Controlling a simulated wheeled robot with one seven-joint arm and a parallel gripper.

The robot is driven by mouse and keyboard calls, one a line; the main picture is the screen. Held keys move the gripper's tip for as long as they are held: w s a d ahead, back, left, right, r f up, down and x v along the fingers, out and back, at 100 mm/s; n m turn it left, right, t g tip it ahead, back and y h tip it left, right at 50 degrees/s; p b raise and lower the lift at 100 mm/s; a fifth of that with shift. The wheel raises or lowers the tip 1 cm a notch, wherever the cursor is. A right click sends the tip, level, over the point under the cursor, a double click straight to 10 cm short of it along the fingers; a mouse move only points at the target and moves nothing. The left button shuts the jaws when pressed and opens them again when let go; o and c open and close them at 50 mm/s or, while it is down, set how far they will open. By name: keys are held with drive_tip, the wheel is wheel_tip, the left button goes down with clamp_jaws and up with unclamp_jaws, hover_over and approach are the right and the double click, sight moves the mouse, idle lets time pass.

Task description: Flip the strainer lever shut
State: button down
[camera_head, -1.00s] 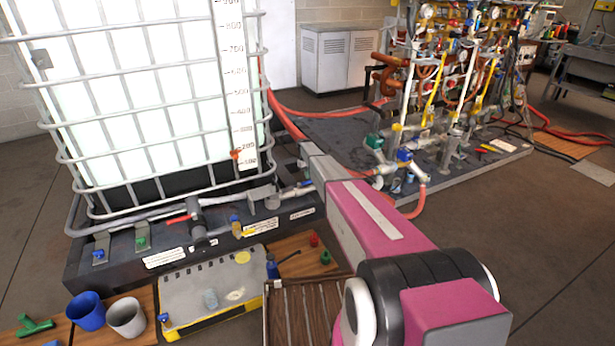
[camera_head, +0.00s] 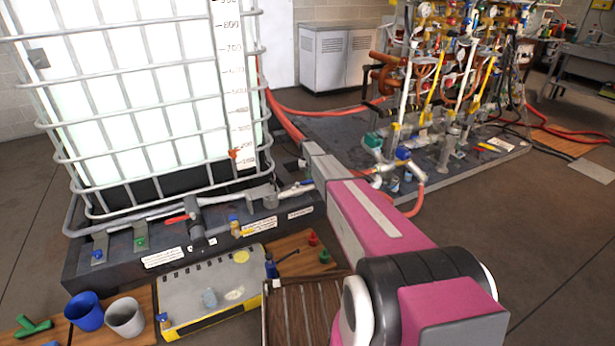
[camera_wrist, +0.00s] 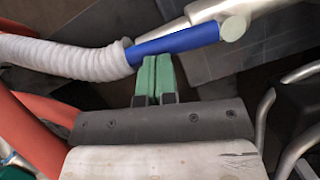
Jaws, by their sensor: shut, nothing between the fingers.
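In the wrist view a long blue handle (camera_wrist: 177,43) lies across the picture beside a bare metal pipe (camera_wrist: 215,11); it looks like the strainer lever, but I cannot be sure. Its right end meets a pale round cap (camera_wrist: 233,28). My gripper (camera_wrist: 154,74) has green fingertips pressed together, with nothing between them. The tips are just below the blue handle in the picture; I cannot tell whether they touch it. My gripper is hidden there.
A white corrugated hose (camera_wrist: 62,56) and red hoses (camera_wrist: 30,135) crowd the left of the wrist view. Metal bars (camera_wrist: 289,140) stand at right. In the head view, the caged tank (camera_head: 150,100) is left of my arm and the pipe rig (camera_head: 450,90) behind right.

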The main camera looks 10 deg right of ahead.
drive_tip(key=s+m, duration=0.1)
drive_tip(key=m, duration=0.1)
drive_tip(key=s+m+y, duration=0.1)
drive_tip(key=m, duration=0.1)
drive_tip(key=shift+s+d, duration=0.35)
drive_tip(key=shift+d, duration=0.05)
drive_tip(key=s+a+m+t+y, duration=0.2)
drive_tip(key=s+m, duration=0.4)
drive_tip(key=m, duration=0.4)
drive_tip(key=shift+a, duration=0.2)
drive_tip(key=shift+s+a, duration=0.2)
idle(0.6)
drive_tip(key=shift+d, duration=0.1)
drive_tip(key=w+d+r, duration=0.3)
drive_tip(key=d+r, duration=0.3)
drive_tip(key=r, duration=0.4)
drive_tip(key=shift+r, duration=0.15)
